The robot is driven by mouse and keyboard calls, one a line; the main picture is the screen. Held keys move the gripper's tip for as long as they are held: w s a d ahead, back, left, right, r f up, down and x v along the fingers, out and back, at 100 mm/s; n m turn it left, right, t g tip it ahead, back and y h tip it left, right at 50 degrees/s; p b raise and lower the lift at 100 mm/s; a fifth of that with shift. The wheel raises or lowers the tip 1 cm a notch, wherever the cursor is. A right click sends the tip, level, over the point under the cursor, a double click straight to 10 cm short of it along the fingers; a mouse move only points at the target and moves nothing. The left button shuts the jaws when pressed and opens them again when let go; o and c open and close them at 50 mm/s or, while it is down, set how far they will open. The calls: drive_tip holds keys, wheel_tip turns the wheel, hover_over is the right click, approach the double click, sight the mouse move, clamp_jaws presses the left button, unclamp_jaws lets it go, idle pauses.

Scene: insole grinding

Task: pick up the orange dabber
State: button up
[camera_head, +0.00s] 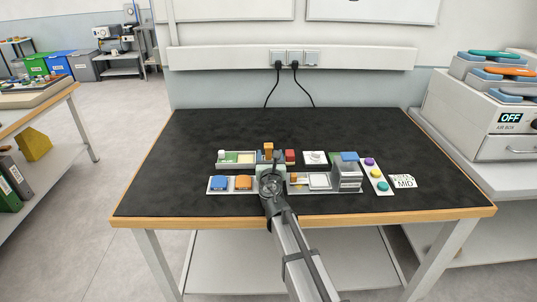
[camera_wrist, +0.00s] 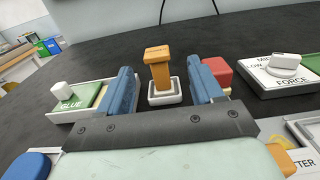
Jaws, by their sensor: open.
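The orange dabber (camera_wrist: 158,66) stands upright in a small white holder (camera_wrist: 166,95) in the wrist view. It also shows in the head view (camera_head: 268,148), just beyond the end of my arm. My gripper (camera_wrist: 164,80) is open, with one blue finger to the left of the dabber and one to the right. The dabber appears between the fingers, with gaps on both sides and nothing held. I cannot tell how far beyond the fingertips it stands. The head view hides the holder behind my wrist.
The green glue tray (camera_wrist: 88,105) lies close to the left finger. A red block (camera_wrist: 218,74) stands by the right finger. A white force dial (camera_wrist: 284,72) is farther right. Blue (camera_head: 220,183) and orange (camera_head: 243,182) pads lie nearer. The dark mat (camera_head: 190,130) behind is clear.

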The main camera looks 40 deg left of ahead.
sight(269, 150)
drive_tip(key=shift+x, duration=3.1)
drive_tip(key=shift+s+a, duration=0.1)
drive_tip(key=shift+s, duration=0.05)
drive_tip(key=shift+c, duration=0.3)
drive_tip(key=c, duration=1.1)
